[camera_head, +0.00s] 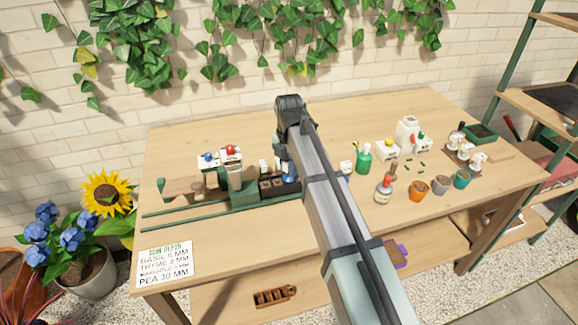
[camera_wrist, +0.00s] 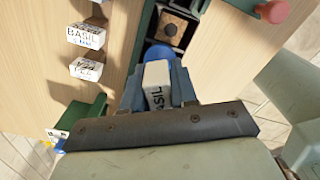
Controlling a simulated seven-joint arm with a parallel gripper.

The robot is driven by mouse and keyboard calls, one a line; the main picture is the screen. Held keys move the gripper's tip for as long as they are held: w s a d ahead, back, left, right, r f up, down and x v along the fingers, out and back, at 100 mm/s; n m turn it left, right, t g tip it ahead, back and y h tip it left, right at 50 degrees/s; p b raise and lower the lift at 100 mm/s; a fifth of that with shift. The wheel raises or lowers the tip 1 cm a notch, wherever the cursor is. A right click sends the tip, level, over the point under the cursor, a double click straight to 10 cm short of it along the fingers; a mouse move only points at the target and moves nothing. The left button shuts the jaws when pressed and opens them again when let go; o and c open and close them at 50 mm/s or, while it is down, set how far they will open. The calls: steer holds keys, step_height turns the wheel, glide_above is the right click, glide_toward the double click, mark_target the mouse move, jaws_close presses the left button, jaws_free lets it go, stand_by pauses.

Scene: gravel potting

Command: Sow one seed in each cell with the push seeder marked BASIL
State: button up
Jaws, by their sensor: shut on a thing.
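In the wrist view my gripper (camera_wrist: 176,84) is shut on a white push seeder (camera_wrist: 156,75) marked BASIL, with a blue part beyond it. The seeder is over or beside a dark cell tray (camera_wrist: 187,42); a cell with brown soil and a dark centre shows just past it. I cannot tell whether the seeder touches a cell. In the head view the tray (camera_head: 266,191) sits on a green rail fixture, and my arm hides part of it and the seeder's lower end.
A SOW DEPTH card (camera_head: 166,262) lies front left. White labelled blocks (camera_wrist: 86,68) stand near the tray. Pots (camera_head: 418,190), a green bottle (camera_head: 363,159) and a white container (camera_head: 407,131) are to the right.

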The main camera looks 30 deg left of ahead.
stand_by(0.3)
steer(key=shift+r, duration=1.45)
steer(key=w+d, duration=0.1)
steer(key=w+d+r, duration=0.1)
steer(key=shift+w+d, duration=0.3)
steer(key=shift+d, duration=0.05)
steer(key=shift+f, duration=1.35)
steer(key=shift+f, duration=0.65)
steer(key=shift+r, duration=0.15)
steer(key=shift+r, duration=1.35)
